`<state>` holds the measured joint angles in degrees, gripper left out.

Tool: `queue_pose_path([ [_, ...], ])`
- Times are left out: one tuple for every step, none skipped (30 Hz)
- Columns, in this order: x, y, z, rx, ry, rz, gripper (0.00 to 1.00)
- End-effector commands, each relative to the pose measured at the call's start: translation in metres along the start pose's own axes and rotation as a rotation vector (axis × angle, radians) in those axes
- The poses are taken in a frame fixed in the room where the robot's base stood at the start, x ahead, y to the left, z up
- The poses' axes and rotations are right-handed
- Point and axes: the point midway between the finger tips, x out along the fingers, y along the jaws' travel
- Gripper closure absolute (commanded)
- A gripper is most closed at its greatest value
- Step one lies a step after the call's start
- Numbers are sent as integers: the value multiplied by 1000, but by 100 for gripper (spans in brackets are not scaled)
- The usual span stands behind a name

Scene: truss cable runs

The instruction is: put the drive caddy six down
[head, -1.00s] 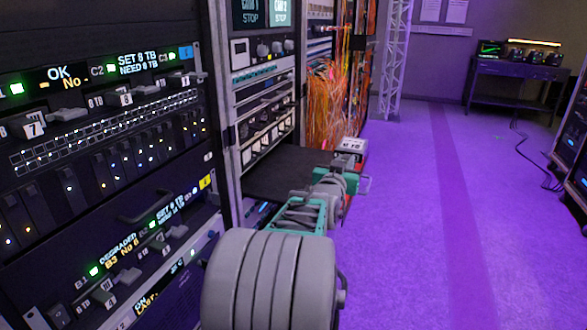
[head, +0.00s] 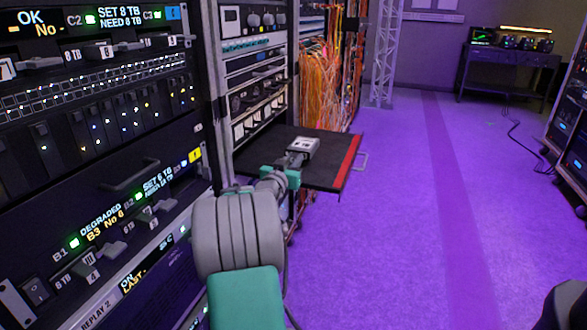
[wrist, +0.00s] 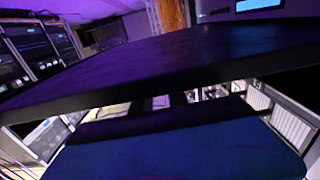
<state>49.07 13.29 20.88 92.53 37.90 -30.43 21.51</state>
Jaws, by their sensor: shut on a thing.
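The drive caddy (head: 304,146), a small pale box with a grey handle end, is at my gripper (head: 294,163) in the head view. My gripper is shut on it, at the handle end nearest me. The caddy is over the black pull-out shelf (head: 325,174), which has a red front edge (head: 348,161). I cannot tell whether the caddy touches the shelf or hangs just above it. Its label is too small to read now. In the wrist view a dark slab edge (wrist: 160,88) crosses the picture, and neither the caddy nor the fingertips can be made out.
The rack at left holds drive bays with caddies (head: 115,248) and a display (head: 107,218) reading DEGRADED, B3 No 6. Orange cables (head: 325,75) hang behind the shelf. The purple floor to the right is clear.

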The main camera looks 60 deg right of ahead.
Motion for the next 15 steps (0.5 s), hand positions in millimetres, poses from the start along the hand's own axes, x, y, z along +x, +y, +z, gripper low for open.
queue_pose_path([
  [0,0,9,1,4,0,100],
  [0,0,10,1,5,0,100],
  [0,0,10,1,5,0,100],
  [0,0,9,2,6,0,100],
  [0,0,9,2,6,0,100],
  [0,0,9,2,5,-1,100],
  [0,0,9,2,5,-1,100],
  [0,0,9,2,5,-1,100],
  [0,0,10,1,5,-1,100],
  [0,0,11,2,5,-1,100],
  [0,0,12,2,5,-1,100],
  [0,0,13,1,2,-1,79],
  [0,0,13,1,1,-1,76],
  [0,0,13,1,1,-1,74],
  [0,0,12,1,1,-1,70],
])
